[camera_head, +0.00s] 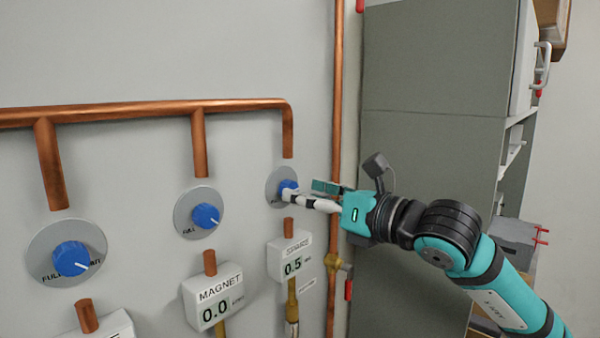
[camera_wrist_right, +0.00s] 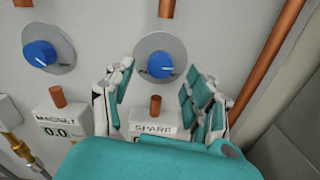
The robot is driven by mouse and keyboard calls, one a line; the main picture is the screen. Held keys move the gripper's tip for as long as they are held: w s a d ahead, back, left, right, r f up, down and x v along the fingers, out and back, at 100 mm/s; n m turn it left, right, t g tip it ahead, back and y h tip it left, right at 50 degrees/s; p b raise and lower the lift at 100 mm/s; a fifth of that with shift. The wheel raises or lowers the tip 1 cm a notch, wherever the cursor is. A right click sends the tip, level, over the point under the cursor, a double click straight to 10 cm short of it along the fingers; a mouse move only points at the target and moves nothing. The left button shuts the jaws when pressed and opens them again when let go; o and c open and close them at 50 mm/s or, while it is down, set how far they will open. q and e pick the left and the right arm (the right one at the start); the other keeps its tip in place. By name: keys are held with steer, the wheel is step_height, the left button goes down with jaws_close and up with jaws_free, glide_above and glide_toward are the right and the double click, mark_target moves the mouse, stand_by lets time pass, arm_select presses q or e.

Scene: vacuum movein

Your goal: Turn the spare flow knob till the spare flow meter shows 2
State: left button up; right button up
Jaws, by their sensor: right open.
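The spare flow knob is a blue dial (camera_head: 287,186) on a round grey plate on the wall, at the right end of a row of knobs. The spare flow meter (camera_head: 291,265) below it reads 0.5. My right gripper (camera_head: 305,195) is at the knob and partly covers it in the head view. In the right wrist view the blue knob (camera_wrist_right: 159,65) shows between and beyond the open fingers, with its white pointer toward the right. I cannot tell whether a finger touches it. The SPARE label (camera_wrist_right: 153,128) shows, but its reading is mostly hidden there. My left gripper is not in view.
The magnet knob (camera_head: 206,216) and its meter (camera_head: 214,301), reading 0.0, are to the left. Another blue knob (camera_head: 71,256) is farther left. A vertical copper pipe (camera_head: 337,120) and a grey cabinet (camera_head: 430,90) stand to the right.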

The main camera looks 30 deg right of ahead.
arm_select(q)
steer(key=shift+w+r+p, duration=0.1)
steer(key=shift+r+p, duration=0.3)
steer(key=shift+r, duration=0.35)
arm_select(e)
steer(key=shift+x, duration=1.2)
jaws_close()
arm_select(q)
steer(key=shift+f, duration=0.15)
